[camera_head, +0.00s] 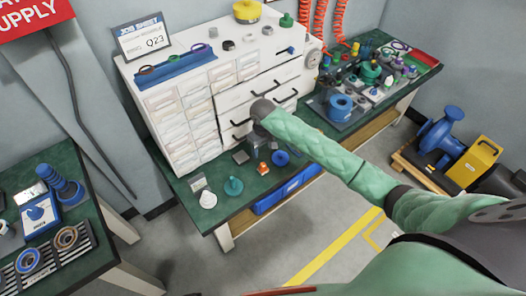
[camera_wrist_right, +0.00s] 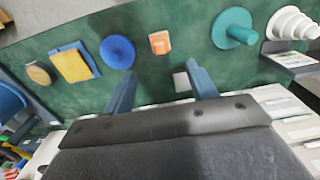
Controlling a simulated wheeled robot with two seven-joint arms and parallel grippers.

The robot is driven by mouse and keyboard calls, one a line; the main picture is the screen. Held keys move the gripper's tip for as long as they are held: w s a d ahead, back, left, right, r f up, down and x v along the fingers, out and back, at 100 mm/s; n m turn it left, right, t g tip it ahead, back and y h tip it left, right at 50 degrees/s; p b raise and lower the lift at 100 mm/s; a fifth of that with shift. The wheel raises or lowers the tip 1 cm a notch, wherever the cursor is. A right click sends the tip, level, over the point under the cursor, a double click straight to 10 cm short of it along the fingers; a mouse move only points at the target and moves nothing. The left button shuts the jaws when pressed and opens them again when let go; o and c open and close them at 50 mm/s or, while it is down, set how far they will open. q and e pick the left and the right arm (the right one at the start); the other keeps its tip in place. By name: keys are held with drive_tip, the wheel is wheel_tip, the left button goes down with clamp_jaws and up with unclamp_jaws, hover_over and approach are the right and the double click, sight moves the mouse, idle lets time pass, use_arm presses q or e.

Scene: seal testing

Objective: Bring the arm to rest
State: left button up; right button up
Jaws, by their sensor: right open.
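My right arm reaches in from the right in the head view, in a green quilted sleeve with a dark grey end (camera_head: 262,108) in front of the white drawer cabinet. My right gripper (camera_wrist_right: 161,82) shows clearly in the right wrist view. Its two blue-grey fingers are wide apart, and nothing is held between them. They are over the green bench top, with a small pale grey block (camera_wrist_right: 181,82) showing behind the right finger. My left gripper is in neither view.
On the bench are a blue disc (camera_wrist_right: 117,52), an orange piece (camera_wrist_right: 160,42), a teal knob (camera_wrist_right: 233,29) and a white stepped cone (camera_wrist_right: 293,24). The drawer cabinet (camera_head: 180,120) stands close to the arm's end. Grey floor (camera_head: 270,238) lies open in front.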

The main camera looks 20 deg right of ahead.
idle(0.4)
drive_tip(key=s+a+f+t+y, duration=0.1)
drive_tip(key=s+a, duration=0.2)
drive_tip(key=s, duration=0.5)
drive_tip(key=s+a+t+y, duration=0.1)
drive_tip(key=s+a, duration=0.2)
drive_tip(key=s, duration=0.4)
drive_tip(key=s+d+r+m+t+h, duration=0.1)
drive_tip(key=s+d+r, duration=0.25)
drive_tip(key=s, duration=0.65)
drive_tip(key=s+d+r+m+t+h, duration=0.1)
drive_tip(key=s+d+r, duration=0.25)
drive_tip(key=s, duration=0.65)
wheel_tip(320, 180, down, 27)
drive_tip(key=w+a+g, duration=0.1)
drive_tip(key=w+g, duration=0.1)
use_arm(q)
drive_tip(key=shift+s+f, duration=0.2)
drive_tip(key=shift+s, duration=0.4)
use_arm(e)
drive_tip(key=s+f, duration=0.3)
drive_tip(key=f, duration=0.6)
drive_tip(key=s+a+f, duration=0.1)
drive_tip(key=s+f, duration=0.2)
drive_tip(key=f, duration=0.5)
drive_tip(key=shift+s+f+y, duration=0.3)
drive_tip(key=shift+s+f, duration=0.05)
drive_tip(key=shift+s, duration=0.05)
